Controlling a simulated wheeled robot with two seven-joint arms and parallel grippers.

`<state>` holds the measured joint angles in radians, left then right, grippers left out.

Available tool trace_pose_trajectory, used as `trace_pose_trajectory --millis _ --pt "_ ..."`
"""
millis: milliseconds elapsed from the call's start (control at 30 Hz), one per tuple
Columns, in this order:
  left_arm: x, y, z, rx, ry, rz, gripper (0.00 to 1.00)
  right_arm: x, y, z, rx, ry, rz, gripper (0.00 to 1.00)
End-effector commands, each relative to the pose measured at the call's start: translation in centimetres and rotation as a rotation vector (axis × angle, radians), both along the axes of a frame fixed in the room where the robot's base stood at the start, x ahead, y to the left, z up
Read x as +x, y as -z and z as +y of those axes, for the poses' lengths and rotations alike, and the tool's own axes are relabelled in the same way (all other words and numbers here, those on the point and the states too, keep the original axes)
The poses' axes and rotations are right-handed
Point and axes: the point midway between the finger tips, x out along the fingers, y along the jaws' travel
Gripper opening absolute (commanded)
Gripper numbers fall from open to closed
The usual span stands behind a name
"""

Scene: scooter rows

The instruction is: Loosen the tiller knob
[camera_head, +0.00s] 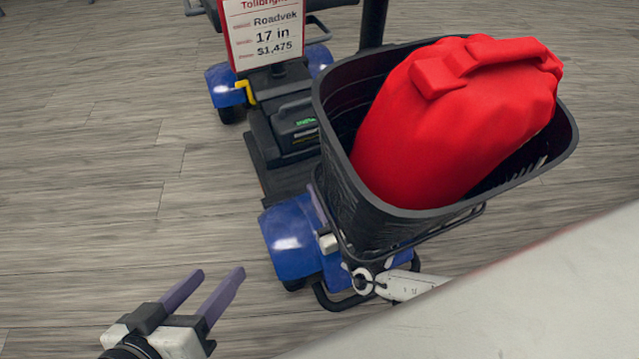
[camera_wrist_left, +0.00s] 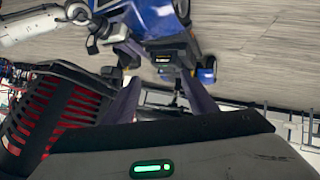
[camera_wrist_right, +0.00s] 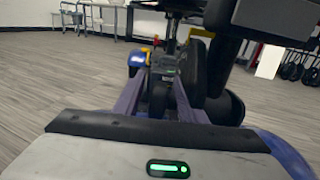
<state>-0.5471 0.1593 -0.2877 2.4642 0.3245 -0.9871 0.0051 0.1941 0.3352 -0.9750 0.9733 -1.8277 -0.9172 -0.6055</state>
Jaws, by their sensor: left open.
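The scooter (camera_head: 290,237) has blue fenders, a dark deck and a black tiller post (camera_head: 374,22). I cannot clearly pick out the tiller knob. My left gripper (camera_head: 222,274) is open and empty, left of the front fender and apart from it. It points at the scooter in the left wrist view (camera_wrist_left: 163,88). My right gripper is below the basket, mostly hidden in the head view. In the right wrist view its fingers (camera_wrist_right: 158,78) stand apart on either side of a dark rounded part (camera_wrist_right: 158,99). I cannot tell whether they touch it.
A black basket (camera_head: 345,200) holding a red bag (camera_head: 455,120) overhangs the scooter's front and blocks the view beneath. A price sign (camera_head: 262,32) stands behind. Grey floor (camera_head: 100,190) is clear at left.

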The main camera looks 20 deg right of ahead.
Motion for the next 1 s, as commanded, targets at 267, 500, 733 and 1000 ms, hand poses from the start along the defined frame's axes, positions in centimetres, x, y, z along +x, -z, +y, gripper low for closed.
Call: trace_pose_trajectory --millis 267,500,733,1000 --pt "0.0 0.0 0.0 0.000 0.000 -0.001 0.52 0.1 0.0 0.0 0.001 0.001 0.001 0.38" --pt "0.0 0.0 0.0 0.000 0.000 -0.001 0.52 0.1 0.0 0.0 0.001 0.001 0.001 0.04" --pt "0.0 -0.9 0.3 0.017 -0.001 0.001 0.52 0.2 -0.5 -0.1 0.000 0.003 0.036 0.00" --pt "-0.8 2.8 2.3 0.165 -0.001 0.121 0.52 0.6 -0.5 -0.1 -0.001 0.004 0.206 0.00"
